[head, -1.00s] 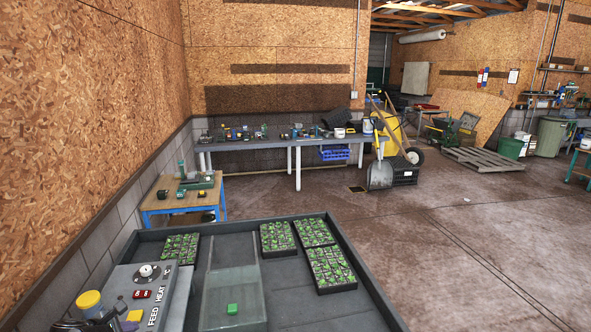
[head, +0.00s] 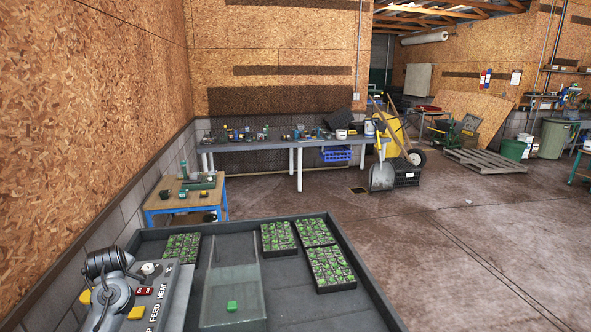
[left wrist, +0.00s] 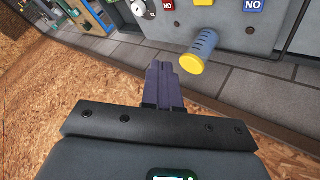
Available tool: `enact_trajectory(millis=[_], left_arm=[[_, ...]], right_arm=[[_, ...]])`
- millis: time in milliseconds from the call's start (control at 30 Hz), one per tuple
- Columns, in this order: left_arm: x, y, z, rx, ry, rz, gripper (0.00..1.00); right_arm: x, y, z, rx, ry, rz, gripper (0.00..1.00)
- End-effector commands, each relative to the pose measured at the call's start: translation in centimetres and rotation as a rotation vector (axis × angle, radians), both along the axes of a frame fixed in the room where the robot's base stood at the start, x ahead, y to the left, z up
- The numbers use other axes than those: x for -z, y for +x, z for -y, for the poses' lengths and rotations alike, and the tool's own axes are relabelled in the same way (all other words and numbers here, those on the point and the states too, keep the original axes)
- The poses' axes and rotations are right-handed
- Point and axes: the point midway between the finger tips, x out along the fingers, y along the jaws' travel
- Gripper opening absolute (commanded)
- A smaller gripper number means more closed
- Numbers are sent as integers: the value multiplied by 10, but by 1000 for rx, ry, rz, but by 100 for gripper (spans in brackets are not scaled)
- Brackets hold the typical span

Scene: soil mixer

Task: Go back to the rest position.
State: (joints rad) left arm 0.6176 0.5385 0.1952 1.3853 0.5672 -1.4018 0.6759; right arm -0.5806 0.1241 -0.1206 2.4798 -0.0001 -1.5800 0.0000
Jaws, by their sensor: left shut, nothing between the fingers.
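My left gripper (left wrist: 165,85) is shut and empty in the left wrist view, its dark fingers pressed together. A lever with a yellow end and a ribbed blue-grey grip (left wrist: 204,45) sticks out of the grey control panel just right of the fingertips, apart from them as seen here. In the head view my left arm is over the left side of the control panel (head: 176,300); the fingers cannot be made out there. My right gripper is in neither view.
A dark-rimmed table (head: 377,294) holds several seedling trays (head: 331,268) and a clear bin (head: 213,294) with a green block (head: 232,306). A wood-panelled wall (head: 80,110) stands close on the left. The floor to the right is open.

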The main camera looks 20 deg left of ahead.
Motion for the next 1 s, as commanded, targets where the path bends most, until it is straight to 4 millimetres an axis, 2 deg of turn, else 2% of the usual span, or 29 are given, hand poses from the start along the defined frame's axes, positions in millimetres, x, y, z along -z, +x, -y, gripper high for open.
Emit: enact_trajectory(millis=[267,500,733,800,867,1000], left_arm=[[31,-5,0,93,257,-272,0],[54,2,26,536,379,-692,0],[75,-4,48,1025,501,-1132,0],[102,-7,79,1072,510,-1115,0],[119,-11,102,1114,518,-1109,0],[161,-29,162,1228,527,-1084,0]], right_arm=[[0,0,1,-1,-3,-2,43],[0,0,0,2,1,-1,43],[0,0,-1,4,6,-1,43],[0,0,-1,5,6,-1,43],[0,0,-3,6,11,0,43],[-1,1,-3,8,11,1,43]])
